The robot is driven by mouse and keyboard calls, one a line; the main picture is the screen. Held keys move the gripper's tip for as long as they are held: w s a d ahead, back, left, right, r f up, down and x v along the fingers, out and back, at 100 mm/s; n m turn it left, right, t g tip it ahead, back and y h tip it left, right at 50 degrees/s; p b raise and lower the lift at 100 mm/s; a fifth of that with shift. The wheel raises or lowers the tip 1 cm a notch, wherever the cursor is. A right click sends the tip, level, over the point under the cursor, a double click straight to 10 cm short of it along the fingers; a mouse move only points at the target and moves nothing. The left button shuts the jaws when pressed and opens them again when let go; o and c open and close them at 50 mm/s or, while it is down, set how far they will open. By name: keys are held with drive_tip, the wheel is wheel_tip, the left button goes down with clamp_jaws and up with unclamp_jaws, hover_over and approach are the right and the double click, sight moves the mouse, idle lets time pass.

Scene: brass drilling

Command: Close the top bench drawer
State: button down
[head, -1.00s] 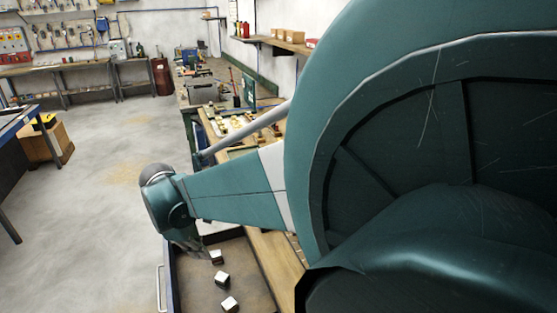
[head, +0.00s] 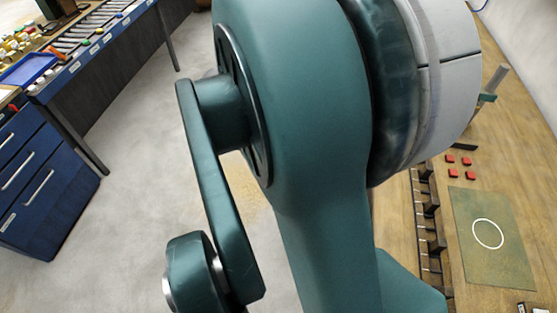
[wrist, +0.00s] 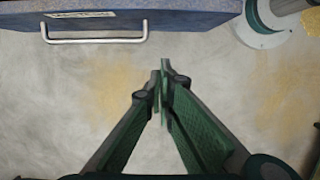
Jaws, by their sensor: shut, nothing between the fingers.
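In the wrist view, a blue drawer front (wrist: 190,8) with a silver bar handle (wrist: 95,39) and a pale label spans the top edge. Its inside is not visible there, and I cannot tell from this view how far it is pulled out. My gripper (wrist: 162,72) points toward it with its two green fingers shut and empty. The fingertips are below the handle in the picture, to its right and apart from it, over bare floor. The head view does not show my gripper or the open drawer.
In the head view, a blue cabinet (head: 45,190) with several drawers stands at left under a bench. A wooden bench (head: 400,235) at right carries a green mat (head: 490,240) and red blocks (head: 453,173). Grey floor (head: 150,230) lies between them.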

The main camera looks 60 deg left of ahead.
idle(0.3)
drive_tip(key=w+d+f+b, duration=0.1)
drive_tip(key=w+d+f, duration=0.1)
drive_tip(key=f, duration=0.2)
drive_tip(key=w+d+f+b, duration=0.2)
drive_tip(key=f, duration=0.3)
drive_tip(key=shift+w+d+f, duration=0.3)
idle(0.6)
drive_tip(key=w+d, duration=2.3)
drive_tip(key=shift+w+d+b, duration=0.35)
drive_tip(key=shift+d+b, duration=0.05)
drive_tip(key=shift+w, duration=0.1)
